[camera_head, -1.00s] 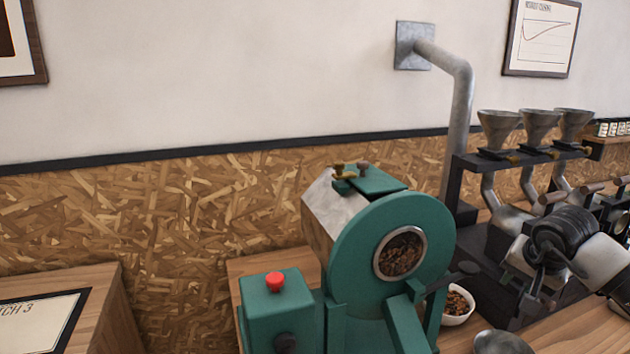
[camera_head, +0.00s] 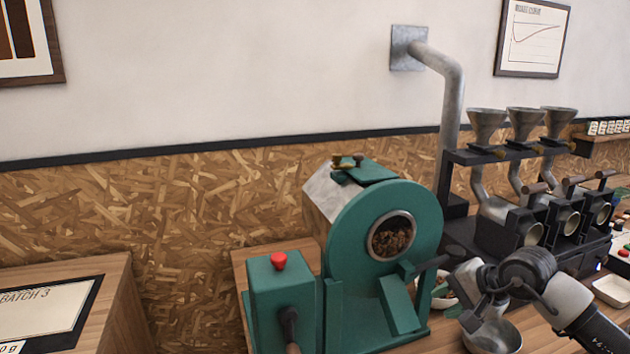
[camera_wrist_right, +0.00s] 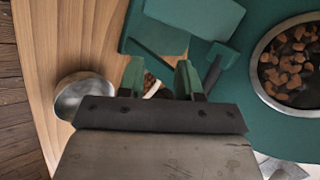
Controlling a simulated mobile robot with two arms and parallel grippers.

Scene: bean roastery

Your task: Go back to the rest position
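My right gripper (camera_head: 474,296) is in front of and to the right of the green roaster (camera_head: 348,240), near the metal bowl (camera_head: 494,338). In the right wrist view its two green-tipped fingers (camera_wrist_right: 159,80) are spread apart, with nothing held between them. The roaster's round window shows brown beans (camera_head: 391,240), which also appear in the wrist view (camera_wrist_right: 290,62). My left gripper is not in view.
A white bowl of beans (camera_head: 441,302) stands beside the roaster, partly hidden by its chute and handle. Grinders with metal funnels (camera_head: 525,122) stand to the right. A small white dish (camera_head: 612,290) sits at the right. A wooden counter (camera_head: 128,318) is at left.

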